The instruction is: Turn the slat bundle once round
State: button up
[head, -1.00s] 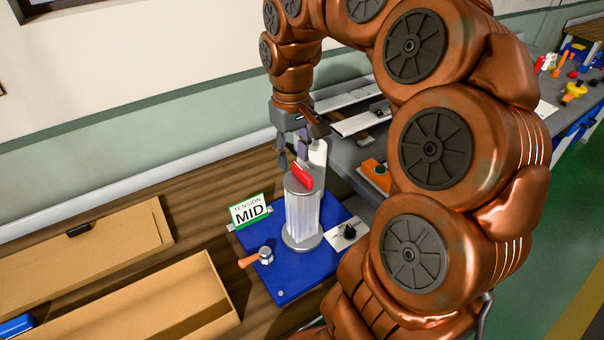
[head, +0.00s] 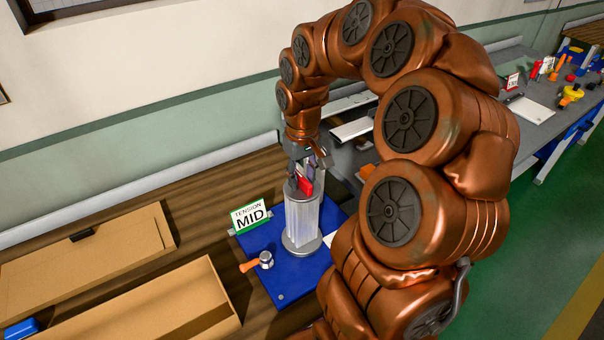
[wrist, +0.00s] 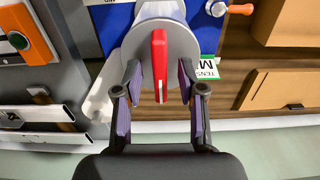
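The slat bundle (head: 302,218) is a pale, ribbed upright cylinder with a grey round cap on a blue base plate (head: 272,275). A red bar-shaped handle (head: 305,186) stands on its cap; the wrist view shows the handle (wrist: 159,62) from above, over the round grey cap (wrist: 186,45). My gripper (head: 303,172) is directly over the bundle, pointing down. In the wrist view my gripper (wrist: 159,76) is open, with one purple-padded finger on each side of the handle and a visible gap on both sides. Part of the bundle's lower side is hidden in the wrist view.
A green-framed "TENSION MID" sign (head: 250,216) stands at the plate's left edge. An orange-handled lever (head: 258,261) sits on the plate. Open cardboard boxes (head: 150,310) lie left on the wooden table. A grey bench (head: 520,105) with parts stands behind, right.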

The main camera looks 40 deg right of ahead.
jog(key=shift+f, duration=0.4)
grip_shut()
